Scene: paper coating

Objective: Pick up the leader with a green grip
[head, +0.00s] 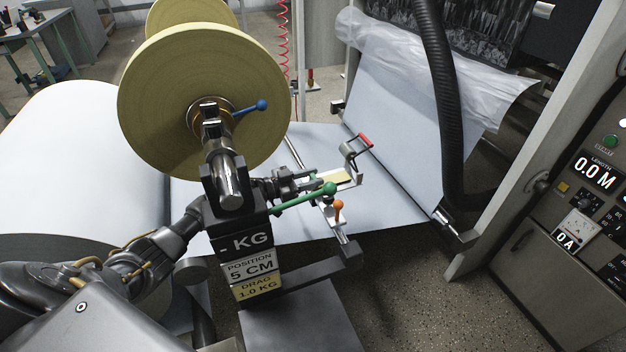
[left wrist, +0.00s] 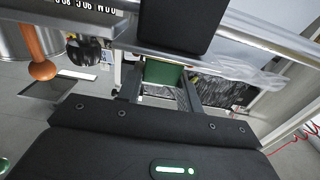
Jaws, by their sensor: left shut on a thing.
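The leader's green grip (left wrist: 163,74) shows as a green block between the two fingers in the left wrist view. My left gripper (left wrist: 160,90) is shut on it. In the head view my left gripper (head: 312,183) reaches in from the left, beside the paper roll's stand, at a small tray with a pale tan piece (head: 343,179) at its fingertips. I cannot tell whether that piece is part of the leader. The green grip is hidden in the head view. My right gripper is out of view.
A green ball lever (head: 306,199) lies just in front of my left gripper. An orange knob (head: 338,208) and a red-handled clamp (head: 359,147) stand close by. A black hose (head: 446,110) hangs on the right.

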